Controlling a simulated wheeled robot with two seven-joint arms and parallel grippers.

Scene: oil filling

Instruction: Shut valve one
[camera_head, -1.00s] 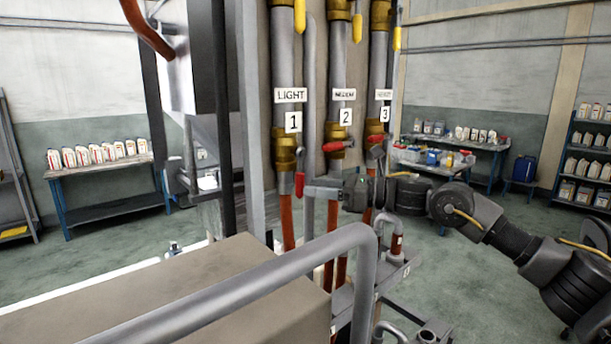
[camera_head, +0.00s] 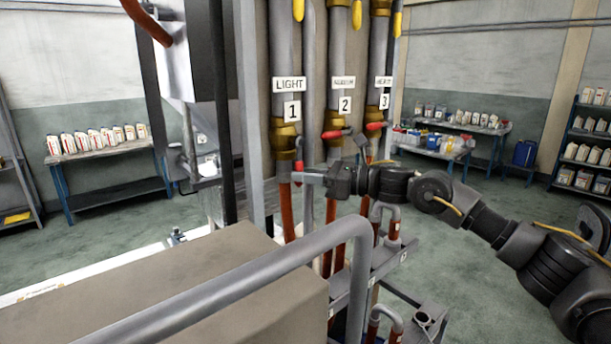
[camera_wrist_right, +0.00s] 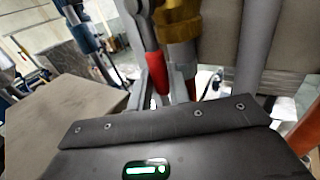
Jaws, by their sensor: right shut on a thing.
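Valve one (camera_head: 284,134) is a brass valve on the leftmost pipe, below the labels LIGHT and 1. Its red-gripped lever (camera_head: 298,166) points down along the pipe. My right gripper (camera_head: 300,178) reaches in from the right at the lever's lower end. In the right wrist view, the red grip (camera_wrist_right: 157,78) sits between the gripper's fingers, which are shut on it; the brass body (camera_wrist_right: 178,20) stands just beside it. The fingers hide the grip's lower end. My left gripper is not in view.
Valves two and three have red levers (camera_head: 333,134) (camera_head: 375,126) sticking out sideways, close above my right gripper. A grey rail (camera_head: 240,275) and a brown box (camera_head: 170,275) fill the foreground.

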